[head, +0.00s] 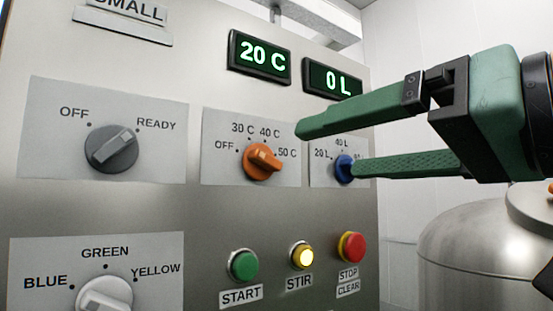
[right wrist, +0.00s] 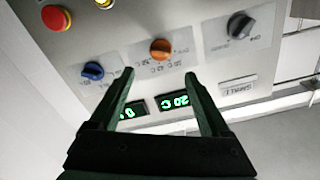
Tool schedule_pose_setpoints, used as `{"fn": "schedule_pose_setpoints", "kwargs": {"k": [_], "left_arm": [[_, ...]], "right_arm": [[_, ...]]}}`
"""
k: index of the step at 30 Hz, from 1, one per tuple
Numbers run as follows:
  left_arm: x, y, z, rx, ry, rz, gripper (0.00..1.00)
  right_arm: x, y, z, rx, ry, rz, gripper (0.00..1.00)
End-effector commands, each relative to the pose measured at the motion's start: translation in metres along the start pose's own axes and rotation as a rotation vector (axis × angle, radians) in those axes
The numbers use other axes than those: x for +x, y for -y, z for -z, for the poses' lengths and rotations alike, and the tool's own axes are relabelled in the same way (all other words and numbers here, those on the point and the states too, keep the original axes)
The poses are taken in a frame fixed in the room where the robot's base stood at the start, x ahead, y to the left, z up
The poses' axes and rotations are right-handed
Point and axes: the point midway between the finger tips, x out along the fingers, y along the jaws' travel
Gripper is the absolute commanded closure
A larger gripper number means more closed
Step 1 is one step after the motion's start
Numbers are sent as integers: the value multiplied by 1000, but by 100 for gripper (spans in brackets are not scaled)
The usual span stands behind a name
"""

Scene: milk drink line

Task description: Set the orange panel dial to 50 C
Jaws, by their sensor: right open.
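The orange dial (head: 263,161) sits on a pale plate on the steel panel, marked OFF, 30 C, 40 C and 50 C. I cannot tell for sure which mark its grip points to. The display above it (head: 260,56) reads 20 C. My right gripper (head: 326,149) is open and empty, coming in from the right, with its fingers in front of the panel. In the right wrist view the orange dial (right wrist: 160,49) lies just beyond the gap between the fingertips (right wrist: 160,74), apart from them. My left gripper is not in view.
A blue dial (head: 344,169) is partly covered by my lower finger in the head view. A grey OFF/READY dial (head: 112,148) is at left. Green (head: 243,265), lit yellow (head: 301,256) and red (head: 351,246) buttons sit below. A steel tank (head: 460,255) stands at right.

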Motion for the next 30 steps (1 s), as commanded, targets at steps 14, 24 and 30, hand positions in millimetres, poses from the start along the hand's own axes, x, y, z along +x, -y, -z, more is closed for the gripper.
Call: {"fn": "schedule_pose_setpoints", "kwargs": {"k": [14,24,30], "left_arm": [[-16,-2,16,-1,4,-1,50],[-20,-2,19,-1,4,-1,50],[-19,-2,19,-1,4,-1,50]], "right_arm": [[92,2,-1,2,9,5,19],[114,1,-2,2,5,5,19],[114,1,-2,2,5,5,19]]}}
